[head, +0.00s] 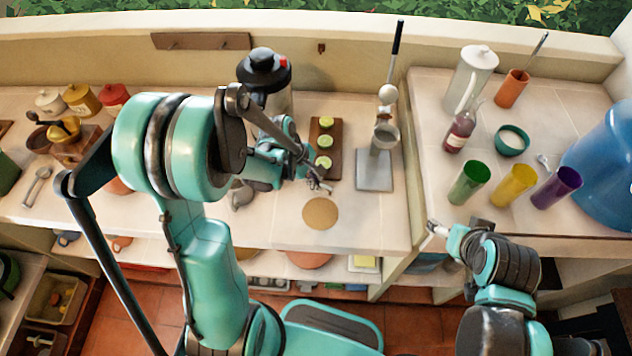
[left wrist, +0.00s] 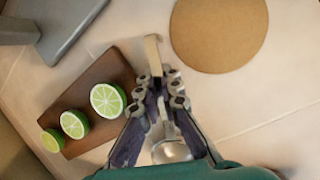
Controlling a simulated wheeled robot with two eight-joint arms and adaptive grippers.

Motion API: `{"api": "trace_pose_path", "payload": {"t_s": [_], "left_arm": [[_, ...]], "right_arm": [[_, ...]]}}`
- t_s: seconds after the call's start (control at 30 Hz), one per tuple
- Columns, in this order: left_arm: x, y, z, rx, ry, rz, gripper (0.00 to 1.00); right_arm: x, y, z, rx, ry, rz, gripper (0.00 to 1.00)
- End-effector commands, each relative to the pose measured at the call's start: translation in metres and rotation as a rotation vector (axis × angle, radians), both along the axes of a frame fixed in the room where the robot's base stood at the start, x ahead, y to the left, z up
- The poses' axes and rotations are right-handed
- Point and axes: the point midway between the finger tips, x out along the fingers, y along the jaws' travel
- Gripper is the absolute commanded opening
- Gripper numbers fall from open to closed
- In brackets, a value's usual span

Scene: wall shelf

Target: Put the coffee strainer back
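My left gripper (head: 316,181) is low over the middle of the counter, between the lime board and the round cork mat. In the left wrist view its fingers (left wrist: 160,92) close around a thin metal handle, whose pale tip sticks out past them. A rounded metal bowl (left wrist: 171,150) shows between the fingers, and a grey bowl shape (head: 241,195) shows left of the gripper in the head view. I take this to be the coffee strainer, partly hidden by the fingers. My right gripper (head: 437,228) is empty by the right counter's front edge; its opening is unclear.
A dark board with lime halves (head: 314,150) and a cork mat (head: 320,214) lie close to the left gripper. A grey scale-like stand (head: 374,172) and a black-topped grinder (head: 264,68) stand behind. A small wall hook (head: 321,47) and a wooden peg rail (head: 200,41) are on the back wall.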

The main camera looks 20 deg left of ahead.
Motion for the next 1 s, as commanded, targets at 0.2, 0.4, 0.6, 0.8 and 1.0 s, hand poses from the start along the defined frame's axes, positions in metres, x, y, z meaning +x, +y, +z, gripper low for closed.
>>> {"api": "trace_pose_path", "payload": {"t_s": [0.2,0.4,0.6,0.8,1.0], "left_arm": [[0.0001,0.0,-0.0054,0.0,0.0,0.0,0.0],[0.0001,0.0,-0.0075,0.001,0.0,0.0,0.23],[0.0003,0.0003,-0.0073,0.001,0.0,0.0,0.29],[0.0003,0.0005,-0.0072,0.002,0.0,0.0,0.29],[0.0001,0.0012,-0.0051,0.002,-0.001,0.002,0.29]], "right_arm": [[0.0,0.0,-0.0053,0.0,0.0,0.0,0.73],[-0.0001,0.0,-0.0069,0.0,0.0,0.0,0.73],[0.0,0.0,-0.0067,0.0,0.0,0.0,0.73],[0.0,0.0,-0.0067,0.0,0.0,0.0,0.73],[0.0,0.0,-0.0067,0.0,0.0,0.0,0.73]]}}
